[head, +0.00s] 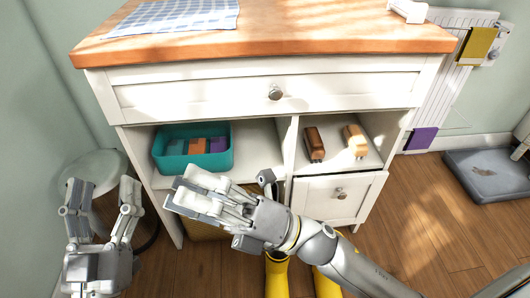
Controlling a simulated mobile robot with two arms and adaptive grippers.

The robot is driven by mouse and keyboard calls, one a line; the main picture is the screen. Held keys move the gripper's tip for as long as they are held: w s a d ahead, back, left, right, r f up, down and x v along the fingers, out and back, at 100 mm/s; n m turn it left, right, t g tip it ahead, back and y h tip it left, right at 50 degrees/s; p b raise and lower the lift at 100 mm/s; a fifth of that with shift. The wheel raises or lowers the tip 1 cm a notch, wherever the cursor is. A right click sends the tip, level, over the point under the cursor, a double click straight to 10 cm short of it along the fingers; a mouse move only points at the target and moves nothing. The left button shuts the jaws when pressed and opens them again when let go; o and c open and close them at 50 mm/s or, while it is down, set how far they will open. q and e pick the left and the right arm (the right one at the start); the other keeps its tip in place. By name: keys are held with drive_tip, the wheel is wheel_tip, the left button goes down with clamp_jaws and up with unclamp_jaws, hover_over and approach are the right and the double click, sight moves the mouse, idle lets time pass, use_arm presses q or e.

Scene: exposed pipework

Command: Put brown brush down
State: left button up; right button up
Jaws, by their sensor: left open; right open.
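The brown brush (314,145) lies on the right-hand shelf of the white cabinet (205,96), beside a light tan brush (355,141). No gripper touches either brush. My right gripper (186,190) is in front of the cabinet's left compartment, below the teal bin, pointing left. It is open, and nothing shows in it. My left gripper (104,190) is at the lower left, pointing up, open and empty, in front of a round stool.
A teal bin (194,163) with several coloured blocks stands on the left shelf. The round stool (88,165) is left of the cabinet. Yellow boots (277,276) stand on the floor below. A grey scale-like platform (490,172) lies at the right. A checked cloth (185,15) covers part of the wooden top.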

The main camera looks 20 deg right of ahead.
drive_tip(key=w+d+f+m+t+h, duration=0.1)
drive_tip(key=w+d+m+t+h, duration=0.2)
drive_tip(key=m, duration=1.3)
drive_tip(key=w+d+f+m+t+h, duration=0.1)
drive_tip(key=w+d+m+t+h, duration=0.2)
drive_tip(key=d+m+t+h, duration=0.7)
drive_tip(key=m+h, duration=0.3)
drive_tip(key=m, duration=0.4)
drive_tip(key=shift+f+h, duration=0.35)
drive_tip(key=shift+h, duration=0.05)
drive_tip(key=shift+a, duration=0.1)
